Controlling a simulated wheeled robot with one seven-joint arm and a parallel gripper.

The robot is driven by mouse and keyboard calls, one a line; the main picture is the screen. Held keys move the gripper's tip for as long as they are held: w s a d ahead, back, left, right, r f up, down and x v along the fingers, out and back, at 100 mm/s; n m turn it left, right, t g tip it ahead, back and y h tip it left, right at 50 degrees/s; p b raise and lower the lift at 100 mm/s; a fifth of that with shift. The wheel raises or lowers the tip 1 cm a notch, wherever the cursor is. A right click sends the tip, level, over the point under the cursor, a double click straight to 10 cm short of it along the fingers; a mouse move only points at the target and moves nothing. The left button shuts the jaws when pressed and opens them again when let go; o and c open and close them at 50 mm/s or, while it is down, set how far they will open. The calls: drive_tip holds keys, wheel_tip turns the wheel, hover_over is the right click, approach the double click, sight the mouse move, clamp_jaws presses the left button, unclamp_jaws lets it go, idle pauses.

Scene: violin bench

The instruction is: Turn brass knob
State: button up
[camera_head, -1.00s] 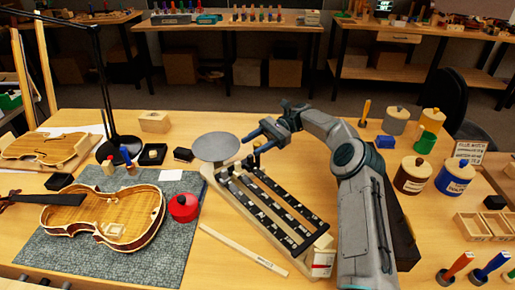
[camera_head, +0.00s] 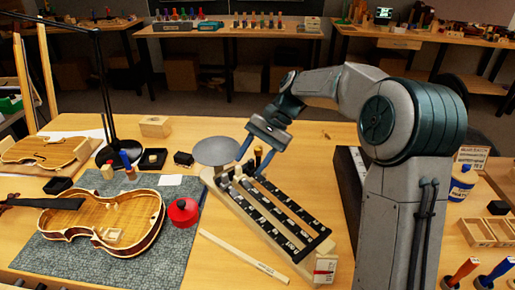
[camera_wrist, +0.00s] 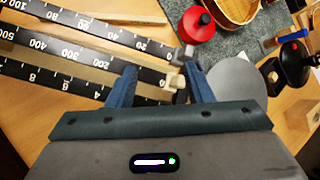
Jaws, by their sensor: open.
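A balance scale with black numbered beams (camera_head: 290,220) and a round grey pan (camera_head: 216,150) stands on the bench. A small brass knob (camera_head: 258,151) on a dark stem shows at its far end, beside the pan. My gripper (camera_head: 251,166) points down over this end, open, its blue fingers on either side of the knob area. In the wrist view, my gripper (camera_wrist: 160,70) has a cream block (camera_wrist: 177,82) on the scale between its fingers. The numbered beams (camera_wrist: 85,48) lie left and the pan (camera_wrist: 236,80) right. I cannot tell whether a finger touches anything.
A red pot (camera_head: 183,211) and a violin body (camera_head: 110,222) lie on the grey mat (camera_head: 160,265) at left. A pale wooden strip (camera_head: 243,254) lies in front of the scale. A blue-banded jar (camera_head: 461,185) and a wooden tray (camera_head: 488,230) stand at right.

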drive_tip(key=s+d+n+t+h+p, duration=0.2)
drive_tip(key=s+d+n+t+h, duration=0.35)
drive_tip(key=s+d, duration=1.4)
drive_tip(key=w+d+f+t+h, duration=0.25)
drive_tip(key=w+t, duration=0.35)
drive_tip(key=w, duration=0.5)
drive_tip(key=n+t+y+b, duration=0.3)
drive_tip(key=n+t+y, duration=0.4)
drive_tip(key=y, duration=0.8)
approach(262, 151)
drive_tip(key=shift+n+g, duration=0.45)
drive_tip(key=x, duration=1.1)
drive_tip(key=shift+w+a+r+p, duration=0.15)
drive_tip(key=shift+w+r+p, duration=0.1)
drive_tip(key=shift+p, duration=0.15)
drive_tip(key=c, duration=1)
